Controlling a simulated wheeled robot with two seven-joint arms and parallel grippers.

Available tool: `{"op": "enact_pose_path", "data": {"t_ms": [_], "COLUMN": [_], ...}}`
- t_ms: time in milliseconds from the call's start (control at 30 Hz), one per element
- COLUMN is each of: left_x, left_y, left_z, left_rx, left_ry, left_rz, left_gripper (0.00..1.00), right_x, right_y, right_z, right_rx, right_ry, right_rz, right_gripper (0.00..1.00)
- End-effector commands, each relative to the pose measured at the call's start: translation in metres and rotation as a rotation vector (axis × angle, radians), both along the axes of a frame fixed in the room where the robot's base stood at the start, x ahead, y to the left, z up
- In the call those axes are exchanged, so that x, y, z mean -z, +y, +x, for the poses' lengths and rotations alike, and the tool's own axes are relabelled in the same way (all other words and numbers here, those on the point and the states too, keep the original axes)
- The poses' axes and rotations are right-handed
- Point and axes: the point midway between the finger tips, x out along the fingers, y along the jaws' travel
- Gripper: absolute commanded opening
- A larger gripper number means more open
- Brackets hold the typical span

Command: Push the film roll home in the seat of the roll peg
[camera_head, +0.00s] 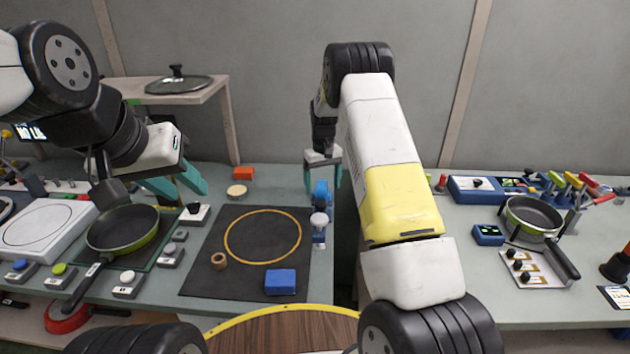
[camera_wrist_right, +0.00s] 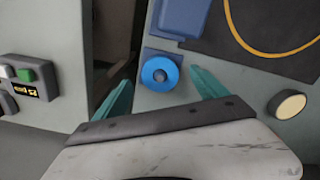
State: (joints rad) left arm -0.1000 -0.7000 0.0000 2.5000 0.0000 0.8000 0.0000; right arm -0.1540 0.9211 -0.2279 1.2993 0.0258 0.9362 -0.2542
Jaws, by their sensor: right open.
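The film roll (camera_wrist_right: 160,73) looks like a blue ring with a grey centre in the right wrist view. In the head view a blue round part (camera_head: 321,190) at the right edge of the left table appears to be the same roll. The grey centre may be the roll peg's end; how deep the roll sits I cannot tell. My right gripper (camera_head: 323,180) is open, its teal fingers on either side of the roll; in the wrist view (camera_wrist_right: 160,95) they stand apart from it. My left gripper (camera_head: 182,192) is open and empty above the left table, away from the roll.
A black mat (camera_head: 205,270) with a yellow ring, a blue block (camera_head: 280,281) and a small brown ring (camera_head: 218,260) lies left of the roll. A pan (camera_head: 122,230) stands below my left gripper. A gap separates the left table from the right one, which holds another pan (camera_head: 533,213).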

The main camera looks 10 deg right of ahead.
Motion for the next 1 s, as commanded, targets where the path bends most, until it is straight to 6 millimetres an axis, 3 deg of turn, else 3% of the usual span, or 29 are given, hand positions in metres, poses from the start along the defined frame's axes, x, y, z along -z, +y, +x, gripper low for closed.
{"op": "enact_pose_path", "data": {"t_ms": [100,300,767,867,1000], "left_x": [0.000,0.000,0.000,0.000,0.000], "left_y": [0.000,0.000,0.000,0.000,0.000], "left_z": [0.000,0.000,0.000,0.000,0.000], "left_rx": [0.000,0.000,0.000,0.000,0.000], "left_ry": [0.000,0.000,0.000,0.000,0.000], "left_rz": [0.000,0.000,0.000,0.000,0.000], "left_gripper": [0.36,0.36,0.36,0.36,0.36], "right_x": [-0.023,-0.045,-0.054,-0.075,-0.124], "right_y": [0.000,0.000,-0.001,-0.002,-0.006], "right_z": [0.001,0.000,-0.002,-0.008,-0.030], "right_rx": [0.000,0.000,0.004,0.017,0.048], "right_ry": [-0.004,0.000,-0.005,-0.024,-0.072], "right_rz": [0.001,0.000,0.003,0.018,0.053], "right_gripper": [0.83,0.83,0.83,0.83,0.83]}}
